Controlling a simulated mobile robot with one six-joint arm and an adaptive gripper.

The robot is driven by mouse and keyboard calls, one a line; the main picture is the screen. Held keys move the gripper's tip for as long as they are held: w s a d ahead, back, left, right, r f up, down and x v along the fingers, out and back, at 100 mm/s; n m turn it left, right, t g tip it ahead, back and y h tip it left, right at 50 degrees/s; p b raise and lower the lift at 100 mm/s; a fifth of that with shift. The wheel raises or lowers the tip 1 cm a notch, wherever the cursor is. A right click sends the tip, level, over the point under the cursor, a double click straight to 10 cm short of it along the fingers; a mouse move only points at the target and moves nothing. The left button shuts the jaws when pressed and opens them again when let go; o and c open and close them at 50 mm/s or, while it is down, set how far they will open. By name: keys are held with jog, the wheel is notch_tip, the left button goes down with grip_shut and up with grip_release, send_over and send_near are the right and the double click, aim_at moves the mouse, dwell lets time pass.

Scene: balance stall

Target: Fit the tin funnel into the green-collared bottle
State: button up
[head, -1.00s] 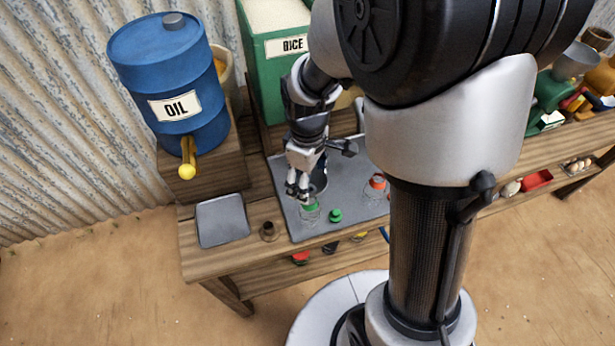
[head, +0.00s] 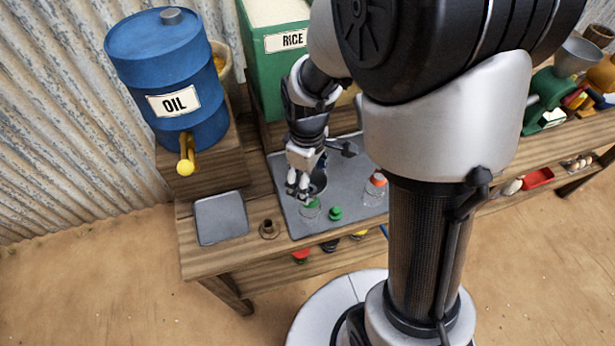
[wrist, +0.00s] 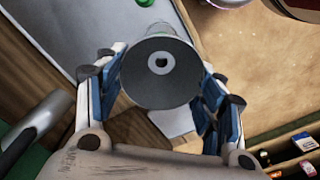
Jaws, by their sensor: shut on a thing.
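My gripper (head: 299,192) is shut on the tin funnel, low over the grey mat (head: 292,222) by the green-collared bottle (head: 311,209). In the wrist view the funnel (wrist: 160,88) shows as a dark grey cone with its wide mouth towards the camera, between the blue-padded fingers (wrist: 160,95). Clear glass (wrist: 152,27) shows just beyond the funnel's rim there. The funnel hides its own spout, so I cannot tell whether it is in the bottle's neck. In the head view my fingers hide most of the funnel.
A green cap (head: 335,213) lies right of the bottle, and a red-collared bottle (head: 375,187) stands further right. A small brown piece (head: 268,229) and a grey tray (head: 221,219) are at the left. The blue oil drum (head: 168,85) and green rice bin (head: 272,70) stand behind.

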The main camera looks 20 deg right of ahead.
jog(key=shift+f+b, duration=0.55)
jog(key=shift+f, duration=0.2)
dwell(0.3)
jog(key=o, duration=1)
jog(key=o, duration=0.3)
jog(key=shift+r, duration=0.15)
jog(key=shift+r+p, duration=3)
jog(key=shift+r, duration=0.45)
